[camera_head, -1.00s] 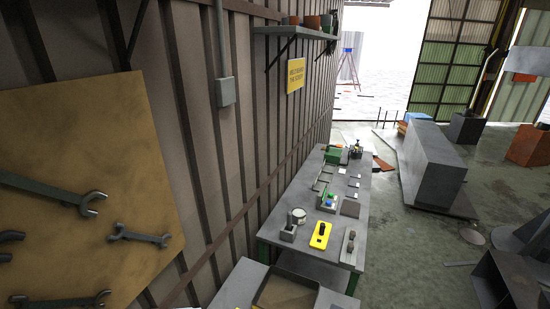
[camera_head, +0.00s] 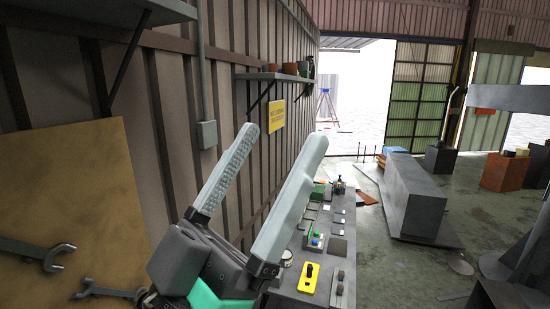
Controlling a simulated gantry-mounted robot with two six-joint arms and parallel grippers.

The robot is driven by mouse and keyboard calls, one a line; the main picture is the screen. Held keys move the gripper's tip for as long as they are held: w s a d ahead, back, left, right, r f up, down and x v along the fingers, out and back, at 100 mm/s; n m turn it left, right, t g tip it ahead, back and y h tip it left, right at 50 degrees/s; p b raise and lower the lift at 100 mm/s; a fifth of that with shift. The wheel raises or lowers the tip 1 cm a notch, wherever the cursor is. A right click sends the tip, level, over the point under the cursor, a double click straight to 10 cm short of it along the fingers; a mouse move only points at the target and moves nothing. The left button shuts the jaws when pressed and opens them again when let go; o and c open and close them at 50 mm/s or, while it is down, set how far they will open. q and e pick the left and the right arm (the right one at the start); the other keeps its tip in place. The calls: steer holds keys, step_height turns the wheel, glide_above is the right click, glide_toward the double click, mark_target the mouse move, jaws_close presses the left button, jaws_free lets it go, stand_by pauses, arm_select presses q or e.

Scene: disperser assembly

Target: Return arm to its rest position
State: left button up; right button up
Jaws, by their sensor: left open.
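My left gripper (camera_head: 274,163) is in the lower middle of the head view, pointing up. Its two pale fingers are spread apart with nothing between them. It stands between the camera and the left part of the workbench (camera_head: 318,257) and hides part of it. On the bench are a yellow plate with a black knob (camera_head: 309,279), a box with green and blue buttons (camera_head: 316,239) and several small flat parts. My right gripper is not in view.
A corrugated wall (camera_head: 170,75) with a wrench board (camera_head: 75,190) runs along the left. A shelf with pots (camera_head: 272,76) sticks out above the bench.

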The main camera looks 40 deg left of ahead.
arm_select(q)
steer(key=r+p, duration=0.1)
steer(key=r+h+p, duration=0.1)
steer(key=p, duration=0.1)
steer(key=shift+d+r+m+h, duration=0.3)
steer(key=shift+d+r+m, duration=0.1)
stand_by(0.9)
